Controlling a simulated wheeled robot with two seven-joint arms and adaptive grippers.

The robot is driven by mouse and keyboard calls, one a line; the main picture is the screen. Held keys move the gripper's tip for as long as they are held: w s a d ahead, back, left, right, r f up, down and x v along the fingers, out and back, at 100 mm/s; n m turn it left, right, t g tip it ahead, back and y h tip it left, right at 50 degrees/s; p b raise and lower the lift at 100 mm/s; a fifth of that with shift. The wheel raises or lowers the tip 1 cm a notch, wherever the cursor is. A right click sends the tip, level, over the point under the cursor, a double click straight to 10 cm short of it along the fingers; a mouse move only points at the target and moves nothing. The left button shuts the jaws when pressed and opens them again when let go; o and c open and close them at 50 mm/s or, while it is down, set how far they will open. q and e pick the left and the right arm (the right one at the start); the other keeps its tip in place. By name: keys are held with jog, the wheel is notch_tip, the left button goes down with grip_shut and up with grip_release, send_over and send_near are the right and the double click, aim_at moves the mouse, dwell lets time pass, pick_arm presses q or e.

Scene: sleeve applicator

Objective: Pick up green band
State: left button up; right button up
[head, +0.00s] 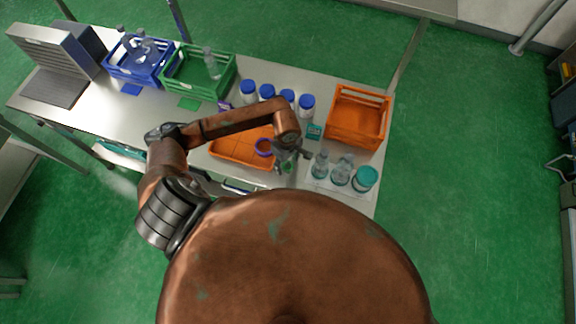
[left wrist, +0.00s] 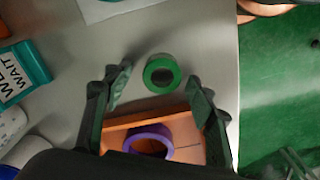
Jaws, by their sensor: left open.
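The green band (left wrist: 149,76) is a short ring lying on the bare grey table in the left wrist view, just beyond the orange tray's edge. In the head view the green band (head: 287,168) shows small, partly hidden by my gripper. My left gripper (left wrist: 159,88) is open and empty, with its fingers either side of the green band in the picture; the band does not appear to touch them. In the head view my left gripper (head: 291,157) is at the tray's right end. My right gripper is not in view.
A purple band (left wrist: 147,136) is in the orange tray (left wrist: 172,116). A teal box (left wrist: 24,72) stands left of the band. In the head view, glass bottles (head: 320,166) and a teal-lidded jar (head: 365,179) stand to the right, blue-capped bottles (head: 267,93) behind, an orange crate (head: 358,94) back right.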

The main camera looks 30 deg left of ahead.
pick_arm(q)
jog(key=c, duration=0.8)
jog(key=shift+r, duration=0.1)
